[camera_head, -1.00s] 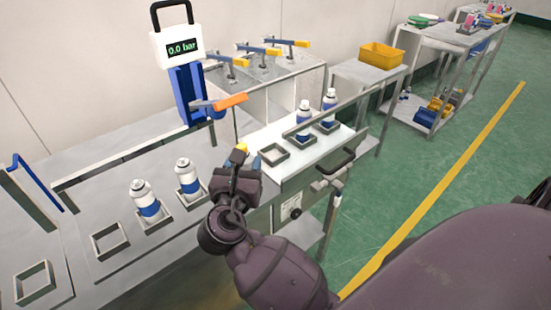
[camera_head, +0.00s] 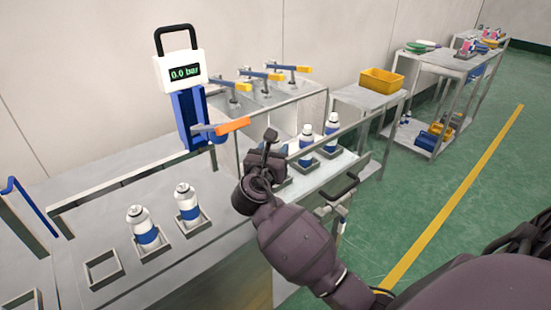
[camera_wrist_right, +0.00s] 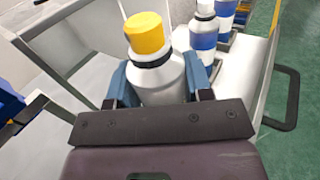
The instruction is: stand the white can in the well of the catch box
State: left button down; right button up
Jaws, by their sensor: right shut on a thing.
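The white can (camera_wrist_right: 165,82) has a yellow cap and a dark neck ring. In the right wrist view it is upright between the blue fingers of my right gripper (camera_wrist_right: 158,80), which is shut on it. In the head view my right gripper (camera_head: 267,150) is over the near left part of the light tray-like box (camera_head: 325,172) with a front handle, which I take as the catch box. The gripper hides the can there, and it hides the box's left well. I cannot tell whether the can's base touches anything. My left gripper is not in view.
Two blue-banded cans (camera_head: 306,145) stand in square wells right of my gripper. Two more (camera_head: 142,228) stand in wells on the left bench, beside an empty well (camera_head: 103,268). A blue stand with a gauge (camera_head: 182,72) and orange lever (camera_head: 232,125) is behind. A clear panel crosses the box.

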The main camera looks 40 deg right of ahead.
jog(key=shift+x, duration=1.2)
notch_tip(320, 180, down, 3)
jog(key=shift+b, duration=0.65)
jog(key=shift+f, duration=0.35)
jog(key=o, duration=0.8)
jog(key=shift+o, duration=1)
jog(key=shift+r, duration=0.15)
pick_arm(q)
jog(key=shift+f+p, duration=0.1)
jog(key=shift+p, duration=0.5)
pick_arm(e)
jog(key=v, duration=1.2)
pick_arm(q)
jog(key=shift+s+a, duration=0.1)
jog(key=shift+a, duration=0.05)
pick_arm(e)
jog(key=shift+s+a, duration=0.1)
jog(key=shift+s, duration=0.05)
